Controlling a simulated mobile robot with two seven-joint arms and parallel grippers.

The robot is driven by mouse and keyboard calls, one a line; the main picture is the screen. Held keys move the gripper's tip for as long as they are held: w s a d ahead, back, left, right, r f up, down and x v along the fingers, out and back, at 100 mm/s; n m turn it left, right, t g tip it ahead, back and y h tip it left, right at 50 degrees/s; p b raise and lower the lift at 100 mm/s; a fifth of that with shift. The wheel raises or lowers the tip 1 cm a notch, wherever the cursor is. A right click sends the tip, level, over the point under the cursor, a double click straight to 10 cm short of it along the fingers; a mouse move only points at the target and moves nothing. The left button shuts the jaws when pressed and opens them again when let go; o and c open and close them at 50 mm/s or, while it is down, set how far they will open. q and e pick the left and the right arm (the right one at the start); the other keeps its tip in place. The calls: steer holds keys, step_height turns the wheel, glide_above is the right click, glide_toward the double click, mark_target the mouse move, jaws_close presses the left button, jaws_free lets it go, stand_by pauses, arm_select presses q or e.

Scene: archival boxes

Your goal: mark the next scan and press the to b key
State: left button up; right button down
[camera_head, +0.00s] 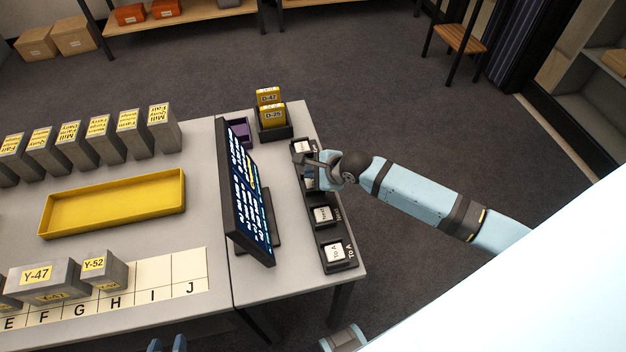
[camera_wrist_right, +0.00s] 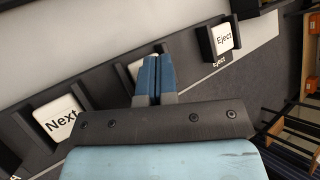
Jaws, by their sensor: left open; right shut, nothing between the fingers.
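A dark key panel (camera_head: 313,196) runs along the table's right edge. In the head view its white keys include a "Next" key (camera_head: 323,214) and a "To A" key (camera_head: 335,252) at the near end. My right gripper (camera_head: 308,159) is over the far part of the panel. In the right wrist view its blue fingers (camera_wrist_right: 154,78) are shut and empty, in front of a key (camera_wrist_right: 135,68) whose label they hide; contact cannot be told. That key lies between the "Next" key (camera_wrist_right: 57,118) and the "Eject" key (camera_wrist_right: 223,38). My left gripper (camera_head: 167,345) is open at the bottom edge.
A monitor (camera_head: 245,190) with rows of text stands left of the panel. Behind it are a purple bin (camera_head: 239,132) and a dark holder (camera_head: 273,133) with yellow D-labelled boxes. A yellow tray (camera_head: 113,204), grey labelled boxes (camera_head: 165,130) and a lettered strip (camera_head: 190,265) occupy the left table.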

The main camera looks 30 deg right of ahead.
steer(key=shift+r+p, duration=0.45)
steer(key=shift+r, duration=0.25)
steer(key=shift+r+p, duration=0.3)
steer(key=shift+p, duration=0.1)
step_height(320, 180, up, 3)
steer(key=p, duration=0.3)
steer(key=shift+f, duration=0.1)
steer(key=shift+p, duration=0.5)
